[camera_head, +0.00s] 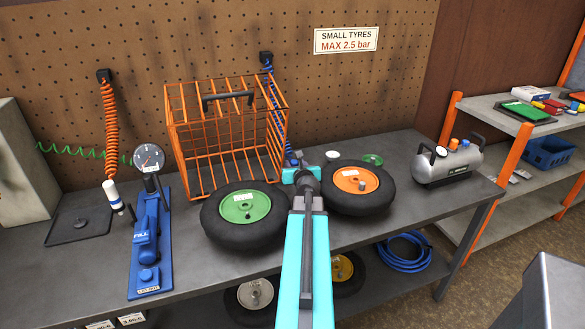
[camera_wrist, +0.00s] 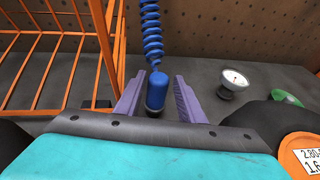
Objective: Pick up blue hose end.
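The blue hose end (camera_wrist: 157,90) is a short blue cylinder with a dark lower part, hanging upright from a coiled blue hose (camera_wrist: 151,35). In the wrist view it is between the two purple fingers of my gripper (camera_wrist: 159,96). The gripper is open, with a narrow gap seeming to show on each side of the hose end. In the head view the coiled blue hose (camera_head: 276,105) runs down from a wall mount behind the orange cage, and my gripper (camera_head: 299,160) is at its lower end. The hose end is mostly hidden there by my gripper and arm.
The orange wire cage (camera_head: 183,130) stands close on the left. A green-hub tyre (camera_head: 240,232) and an orange-hub tyre (camera_head: 385,200) lie on the workbench (camera_head: 75,275) on either side of my arm. A white-faced gauge (camera_wrist: 235,80) sits right of the fingers.

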